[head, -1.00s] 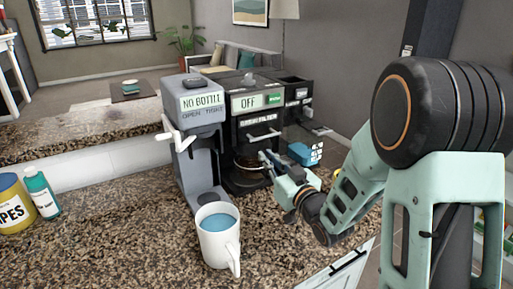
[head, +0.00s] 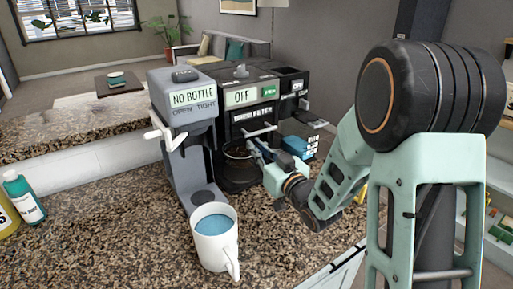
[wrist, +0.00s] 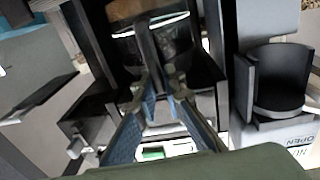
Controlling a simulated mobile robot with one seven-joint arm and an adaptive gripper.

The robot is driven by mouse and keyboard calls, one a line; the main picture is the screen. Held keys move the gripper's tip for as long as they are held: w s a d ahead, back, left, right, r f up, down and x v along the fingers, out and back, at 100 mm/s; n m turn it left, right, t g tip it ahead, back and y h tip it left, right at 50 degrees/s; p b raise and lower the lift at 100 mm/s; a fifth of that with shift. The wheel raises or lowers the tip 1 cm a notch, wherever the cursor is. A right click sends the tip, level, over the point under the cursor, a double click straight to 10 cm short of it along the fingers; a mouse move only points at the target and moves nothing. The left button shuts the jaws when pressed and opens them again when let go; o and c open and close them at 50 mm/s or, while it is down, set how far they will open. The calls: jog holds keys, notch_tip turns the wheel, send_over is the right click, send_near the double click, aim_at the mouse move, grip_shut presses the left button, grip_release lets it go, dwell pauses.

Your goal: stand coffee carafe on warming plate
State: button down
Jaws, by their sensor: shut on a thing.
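The coffee carafe (head: 236,151) is dark glass with a brown upper part. It is in the lower bay of the black coffee maker (head: 262,102), under the brew filter front. In the wrist view the carafe (wrist: 152,35) is just beyond my closed fingers (wrist: 163,82). The warming plate is hidden below the carafe; I cannot tell whether they touch.
A grey machine labelled NO BOTTLE (head: 190,120) stands close left of the coffee maker. A white mug of blue liquid (head: 216,243) stands in front. A teal bottle (head: 24,197) is at far left. Granite counter (head: 110,225) between them is clear.

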aim_at(257, 165)
jog(key=shift+b, duration=0.6)
notch_tip(257, 165, down, 3)
jog(key=b, duration=0.4)
jog(key=shift+f, duration=0.1)
jog(key=shift+b, duration=0.65)
dwell(1.7)
jog(key=shift+f+b, duration=0.6)
jog(key=shift+b, duration=0.65)
dwell(2.3)
jog(key=c, duration=1.9)
grip_release()
jog(key=shift+c, duration=0.2)
jog(key=shift+o, duration=0.7)
jog(key=shift+f, duration=0.3)
jog(key=o, duration=0.4)
jog(key=shift+r, duration=0.1)
